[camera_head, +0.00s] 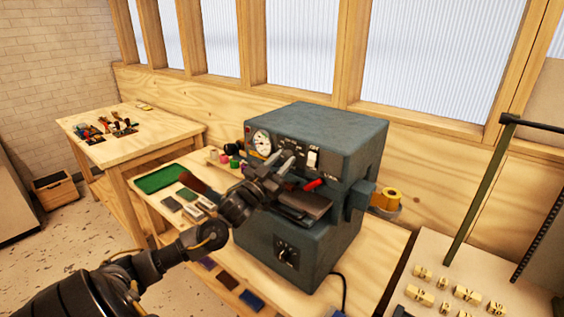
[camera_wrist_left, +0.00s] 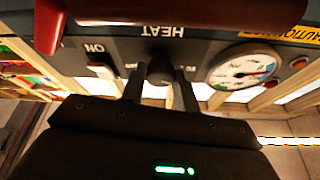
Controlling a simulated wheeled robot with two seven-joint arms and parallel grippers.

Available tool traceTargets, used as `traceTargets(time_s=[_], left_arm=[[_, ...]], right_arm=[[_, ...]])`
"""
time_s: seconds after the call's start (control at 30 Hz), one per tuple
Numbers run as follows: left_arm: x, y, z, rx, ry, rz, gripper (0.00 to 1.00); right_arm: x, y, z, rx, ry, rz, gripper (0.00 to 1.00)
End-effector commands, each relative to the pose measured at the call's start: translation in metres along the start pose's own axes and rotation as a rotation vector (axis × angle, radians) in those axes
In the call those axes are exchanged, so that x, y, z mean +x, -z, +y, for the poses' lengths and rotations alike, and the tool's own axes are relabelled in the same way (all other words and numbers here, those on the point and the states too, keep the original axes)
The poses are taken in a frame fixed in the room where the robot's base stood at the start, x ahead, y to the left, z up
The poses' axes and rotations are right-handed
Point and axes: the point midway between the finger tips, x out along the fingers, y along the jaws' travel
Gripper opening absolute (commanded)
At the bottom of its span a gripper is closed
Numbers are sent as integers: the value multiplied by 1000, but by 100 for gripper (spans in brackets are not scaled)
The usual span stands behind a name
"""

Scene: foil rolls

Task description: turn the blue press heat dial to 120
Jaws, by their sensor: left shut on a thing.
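The blue press (camera_head: 345,135) is a blue-grey box-shaped machine on the wooden bench. My left gripper (camera_head: 284,160) reaches its upper front panel, covering the heat dial in the head view. In the left wrist view, which is upside down, the dark heat dial (camera_wrist_left: 161,72) sits between the two fingers of my left gripper (camera_wrist_left: 160,88), by the HEAT label. The fingers are shut on the dial. The dial's pointer and the 120 mark cannot be read. My right gripper is in neither view.
A round gauge (camera_head: 262,142), a white switch (camera_head: 312,158) and a red handle (camera_head: 313,184) are close around the gripper. A second dial (camera_head: 287,251) is low on the press. A green tray (camera_head: 160,178) and small blocks lie left. A roll (camera_head: 390,198) is right.

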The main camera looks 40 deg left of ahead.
Motion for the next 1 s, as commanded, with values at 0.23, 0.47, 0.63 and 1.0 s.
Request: traceTargets(time_s=[0.23, 0.47, 0.63, 1.0], left_arm=[[0, 0, -2, 151, -60, 6, 8], [0, 0, -4, 350, -140, 13, 8], [0, 0, -5, 501, -202, 19, 8], [1, 1, -6, 826, -335, 30, 8]], right_arm=[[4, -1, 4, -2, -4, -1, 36], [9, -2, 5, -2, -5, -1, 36], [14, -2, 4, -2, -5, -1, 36], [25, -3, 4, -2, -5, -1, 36]])
